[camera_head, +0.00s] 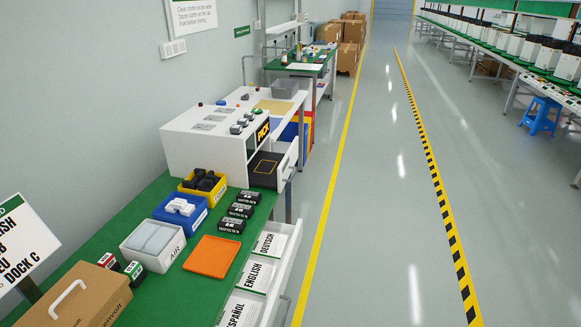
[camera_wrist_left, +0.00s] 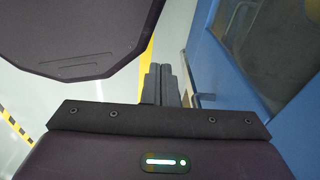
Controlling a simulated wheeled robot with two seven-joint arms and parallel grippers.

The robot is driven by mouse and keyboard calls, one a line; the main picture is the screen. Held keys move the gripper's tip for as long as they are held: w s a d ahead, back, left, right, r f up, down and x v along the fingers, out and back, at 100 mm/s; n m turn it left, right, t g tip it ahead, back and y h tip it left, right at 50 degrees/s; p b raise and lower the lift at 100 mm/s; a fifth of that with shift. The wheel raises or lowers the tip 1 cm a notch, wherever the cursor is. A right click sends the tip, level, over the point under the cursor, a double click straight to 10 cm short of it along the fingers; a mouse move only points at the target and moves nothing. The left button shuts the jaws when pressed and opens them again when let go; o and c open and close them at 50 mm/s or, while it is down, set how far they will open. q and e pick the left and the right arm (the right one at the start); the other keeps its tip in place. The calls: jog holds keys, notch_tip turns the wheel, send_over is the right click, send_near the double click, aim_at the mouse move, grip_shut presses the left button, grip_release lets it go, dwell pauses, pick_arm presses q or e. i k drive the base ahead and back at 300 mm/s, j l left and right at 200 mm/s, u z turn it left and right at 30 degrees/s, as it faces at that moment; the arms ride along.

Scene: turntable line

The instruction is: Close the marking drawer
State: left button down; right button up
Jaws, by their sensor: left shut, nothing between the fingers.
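In the head view a long white drawer (camera_head: 291,258) stands pulled out from the front of the green-topped table. It holds cards labelled DEUTSCH, ENGLISH and ESPAÑOL. A second white drawer front (camera_head: 287,163) stands out beside the white machine (camera_head: 207,143). No label shows which one is the marking drawer. In the left wrist view my left gripper (camera_wrist_left: 167,84) is shut and empty, its fingers side by side. Just right of the fingertips is a blue panel (camera_wrist_left: 232,60) with a small grey handle (camera_wrist_left: 207,97); contact cannot be told. Neither gripper shows in the head view.
On the green table (camera_head: 185,292) are an orange tray (camera_head: 212,256), yellow (camera_head: 203,188), blue (camera_head: 181,211) and white (camera_head: 152,244) bins, black boxes (camera_head: 238,210) and a cardboard carton (camera_head: 78,300).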

aim_at(268, 169)
jog(key=i+u, duration=0.1)
jog(key=u, duration=0.35)
jog(key=i+l+u, duration=0.2)
jog(key=u, duration=0.15)
jog(key=i+l+u, duration=0.15)
jog(key=l+u, duration=0.15)
jog(key=i+l+u, duration=0.15)
jog(key=l+u, duration=0.2)
